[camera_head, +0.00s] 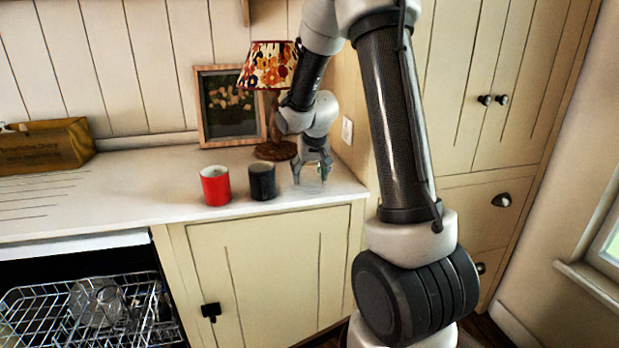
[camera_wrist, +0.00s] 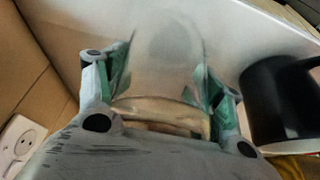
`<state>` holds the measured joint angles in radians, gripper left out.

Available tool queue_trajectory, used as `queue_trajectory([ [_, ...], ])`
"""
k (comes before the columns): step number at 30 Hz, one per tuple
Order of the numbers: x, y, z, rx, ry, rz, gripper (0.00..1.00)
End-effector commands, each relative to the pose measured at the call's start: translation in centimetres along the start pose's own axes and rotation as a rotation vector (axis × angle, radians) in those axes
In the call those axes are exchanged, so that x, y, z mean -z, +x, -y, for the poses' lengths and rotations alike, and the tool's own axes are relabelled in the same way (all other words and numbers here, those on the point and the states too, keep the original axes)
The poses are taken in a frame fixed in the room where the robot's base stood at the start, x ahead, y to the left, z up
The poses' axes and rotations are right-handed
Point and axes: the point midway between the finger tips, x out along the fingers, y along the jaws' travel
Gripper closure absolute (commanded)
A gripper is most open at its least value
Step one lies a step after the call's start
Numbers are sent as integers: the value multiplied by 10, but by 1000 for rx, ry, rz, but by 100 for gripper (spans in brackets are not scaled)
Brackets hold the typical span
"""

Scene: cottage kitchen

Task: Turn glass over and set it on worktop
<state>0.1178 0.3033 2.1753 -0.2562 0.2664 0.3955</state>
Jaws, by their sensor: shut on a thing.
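A clear glass (camera_head: 312,185) is at the right end of the white worktop (camera_head: 120,195), just right of the black mug. It is faint and see-through in the head view. My gripper (camera_head: 312,168) points down from above and is shut on the glass. In the wrist view the glass (camera_wrist: 168,60) lies between the two green-padded fingers of my gripper (camera_wrist: 165,92), with the worktop behind it. I cannot tell which end of the glass is up, or whether it touches the worktop.
A black mug (camera_head: 262,183) stands close left of the glass, and a red mug (camera_head: 215,187) further left. A lamp (camera_head: 268,70) and a picture frame (camera_head: 205,135) stand behind. A cupboard side with a socket (camera_head: 347,130) bounds the right. An open dishwasher rack (camera_head: 50,305) is below left.

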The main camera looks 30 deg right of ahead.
Motion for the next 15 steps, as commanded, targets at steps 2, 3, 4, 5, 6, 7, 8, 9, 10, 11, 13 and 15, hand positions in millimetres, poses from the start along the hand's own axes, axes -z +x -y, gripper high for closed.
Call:
queue_trajectory([
  [2, -4, 9, 0, 0, 0, 2, 74],
  [3, -5, 11, 0, 0, -1, 1, 74],
  [4, -5, 12, 0, 1, -1, 1, 74],
  [5, -5, 12, 0, 1, 0, 0, 74],
  [6, -5, 12, 0, 1, 0, -1, 74],
  [7, -5, 12, 0, 1, 0, -1, 74],
  [8, -5, 12, 0, 1, 0, -1, 74],
  [9, -5, 12, 0, 1, 0, -1, 74],
  [10, -5, 12, 0, 1, 0, -1, 74],
  [11, -5, 12, 0, 1, 0, -1, 74],
  [13, -6, 13, 0, 1, 0, 0, 74],
  [15, -6, 14, 0, 1, 1, -1, 27],
])
